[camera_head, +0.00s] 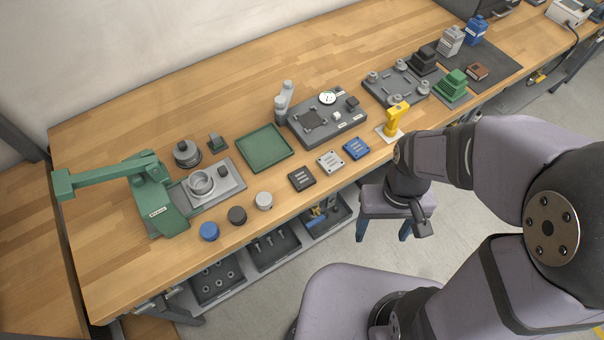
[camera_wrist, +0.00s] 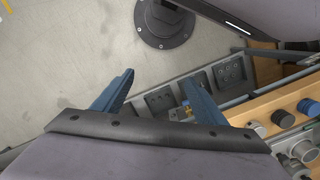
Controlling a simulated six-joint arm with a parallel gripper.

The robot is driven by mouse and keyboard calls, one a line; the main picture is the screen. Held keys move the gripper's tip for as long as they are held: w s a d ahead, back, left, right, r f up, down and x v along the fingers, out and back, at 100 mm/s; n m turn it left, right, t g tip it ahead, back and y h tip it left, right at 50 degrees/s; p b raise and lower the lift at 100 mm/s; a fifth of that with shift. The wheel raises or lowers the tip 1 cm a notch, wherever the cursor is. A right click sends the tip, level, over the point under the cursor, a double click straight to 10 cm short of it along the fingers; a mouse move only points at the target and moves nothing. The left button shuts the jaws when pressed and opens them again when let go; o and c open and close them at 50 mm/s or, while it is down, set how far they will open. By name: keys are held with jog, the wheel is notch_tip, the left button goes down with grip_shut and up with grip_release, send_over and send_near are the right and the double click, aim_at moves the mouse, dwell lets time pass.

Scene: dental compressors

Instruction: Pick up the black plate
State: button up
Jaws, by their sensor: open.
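The black plate (camera_head: 302,178) is a small flat square with light slots on top. In the head view it lies near the front edge of the wooden bench, left of a similar grey plate (camera_head: 331,161) and a blue plate (camera_head: 356,147). My gripper (camera_head: 383,238) is right of it, out past the bench's front edge, with its blue fingers pointing down. In the wrist view my gripper (camera_wrist: 157,76) has its fingers spread with nothing between them. I cannot make out the black plate in the wrist view.
Blue, black and grey round pucks (camera_head: 237,215) stand along the bench front. A green tray (camera_head: 265,148), a green press (camera_head: 155,205) and a dial-gauge fixture (camera_head: 327,122) stand behind. A yellow object (camera_head: 397,118) is right of the plates. Parts bins (camera_head: 273,250) sit under the edge.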

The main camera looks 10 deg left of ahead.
jog(key=shift+m+t, duration=0.3)
jog(key=w+a+p, duration=0.1)
jog(key=w+a, duration=0.2)
jog(key=a, duration=0.3)
jog(key=w+a+p, duration=0.1)
jog(key=w+a, duration=0.2)
jog(key=a, duration=0.2)
jog(key=w+a+p, duration=0.1)
jog(key=w+a, duration=0.3)
jog(key=a, duration=0.2)
jog(key=shift+w+a+f, duration=0.1)
jog(key=shift+a+f, duration=0.25)
jog(key=shift+f, duration=0.05)
jog(key=w+m, duration=0.1)
jog(key=w+a+r+m, duration=0.2)
jog(key=m, duration=0.1)
jog(key=shift+w+a+r+t, duration=0.15)
jog(key=shift+w+a+t, duration=0.15)
jog(key=shift+t, duration=0.1)
jog(key=shift+w+a+r+m, duration=0.1)
jog(key=shift+w+r+m, duration=0.1)
jog(key=shift+m, duration=0.7)
jog(key=m, duration=0.5)
jog(key=shift+s, duration=0.1)
